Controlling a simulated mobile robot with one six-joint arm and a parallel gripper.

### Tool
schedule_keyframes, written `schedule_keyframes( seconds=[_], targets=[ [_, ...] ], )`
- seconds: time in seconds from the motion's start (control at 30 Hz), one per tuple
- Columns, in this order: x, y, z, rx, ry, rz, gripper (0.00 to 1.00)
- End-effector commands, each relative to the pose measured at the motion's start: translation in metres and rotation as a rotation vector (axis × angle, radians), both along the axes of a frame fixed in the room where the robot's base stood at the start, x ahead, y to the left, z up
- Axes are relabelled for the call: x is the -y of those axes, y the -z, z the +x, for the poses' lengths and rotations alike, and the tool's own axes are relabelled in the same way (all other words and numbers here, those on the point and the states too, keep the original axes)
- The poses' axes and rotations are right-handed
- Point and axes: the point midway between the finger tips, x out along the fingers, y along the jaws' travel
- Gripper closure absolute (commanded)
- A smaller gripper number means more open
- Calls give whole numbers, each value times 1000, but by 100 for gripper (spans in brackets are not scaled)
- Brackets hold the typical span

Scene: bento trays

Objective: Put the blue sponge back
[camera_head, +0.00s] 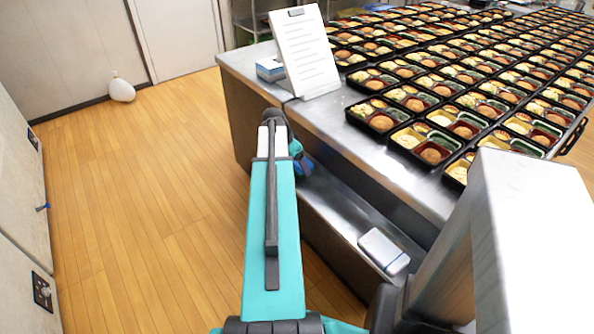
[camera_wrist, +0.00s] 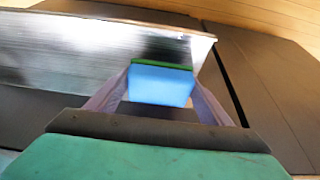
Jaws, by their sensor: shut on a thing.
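The blue sponge (camera_wrist: 160,86), with a thin green layer on top, sits between the two fingers of my gripper (camera_wrist: 158,92) in the wrist view. The gripper is shut on it. A shiny metal surface (camera_wrist: 70,50) lies behind and beside the sponge there; I cannot tell whether the sponge touches it. In the head view my gripper (camera_head: 301,167) is low beside the counter's front, near the left end of the lower metal shelf (camera_head: 340,208). My arm hides part of it, and the sponge cannot be made out clearly there.
A metal counter (camera_head: 350,137) holds many filled bento trays (camera_head: 432,152), a white clipboard sheet on a stand (camera_head: 305,55) and a small blue-white box (camera_head: 270,69). A white package (camera_head: 383,250) lies on the lower shelf. The wooden floor (camera_head: 150,190) at left is mostly clear.

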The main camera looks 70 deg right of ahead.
Motion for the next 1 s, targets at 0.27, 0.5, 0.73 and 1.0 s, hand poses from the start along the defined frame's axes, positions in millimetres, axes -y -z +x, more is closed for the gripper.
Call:
schedule_keyframes(
  seconds=[0.27, 0.5, 0.73, 1.0],
  targets=[
    [0, 23, 0, -1, 0, 2, 55],
    [0, 34, 0, -1, 0, -1, 55],
    [0, 34, 0, 0, 0, 0, 55],
    [0, 36, 0, 0, 0, 0, 8]
  ],
)
